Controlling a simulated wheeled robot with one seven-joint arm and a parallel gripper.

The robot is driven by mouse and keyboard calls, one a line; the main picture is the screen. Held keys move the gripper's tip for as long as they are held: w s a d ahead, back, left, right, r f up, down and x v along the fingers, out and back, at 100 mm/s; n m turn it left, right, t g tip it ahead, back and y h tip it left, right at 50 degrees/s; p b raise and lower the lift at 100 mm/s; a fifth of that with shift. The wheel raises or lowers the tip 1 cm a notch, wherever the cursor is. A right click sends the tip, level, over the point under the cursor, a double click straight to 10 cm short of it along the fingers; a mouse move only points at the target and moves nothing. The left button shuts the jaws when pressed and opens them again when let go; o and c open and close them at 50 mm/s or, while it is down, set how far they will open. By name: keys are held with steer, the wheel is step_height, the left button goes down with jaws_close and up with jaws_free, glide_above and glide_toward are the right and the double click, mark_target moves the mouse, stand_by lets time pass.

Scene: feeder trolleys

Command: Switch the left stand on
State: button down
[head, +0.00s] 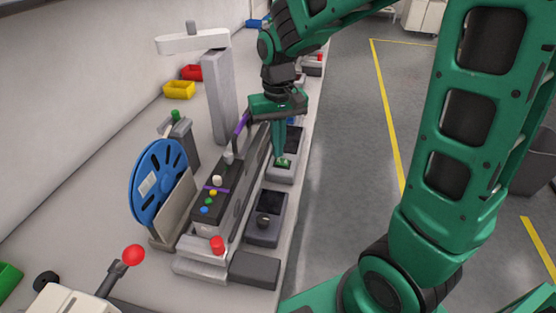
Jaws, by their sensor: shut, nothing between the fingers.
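Two small grey panel boxes with dark tops lie along the bench's right edge. The nearer box (265,233) carries a round black knob (263,221). The farther box (291,143) has a pale front part with a small green patch (284,163). My gripper (280,159) is shut and points down over the farther box, its tips at or just above the green patch. I cannot tell whether they touch it. Which box belongs to the left stand is not clear from this view.
Left of the boxes stands a feeder unit (208,205) with coloured buttons and a blue reel (158,182). A grey post (218,98) rises behind it. A red-knobbed lever (133,255) is near the front. Yellow (179,90) and red (191,72) bins stand farther back. Open floor lies to the right.

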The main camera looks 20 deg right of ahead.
steer(key=shift+f, duration=0.25)
step_height(320, 180, up, 7)
stand_by(1.2)
stand_by(0.3)
steer(key=s+d+f+m, duration=0.1)
steer(key=s+d+m, duration=0.1)
steer(key=s+d, duration=0.6)
steer(key=s+d+f+m, duration=0.2)
steer(key=s+d, duration=0.6)
steer(key=s, duration=0.7)
steer(key=shift+s+d+f+m, duration=0.25)
steer(key=shift+d+m, duration=0.15)
steer(key=shift+m, duration=0.2)
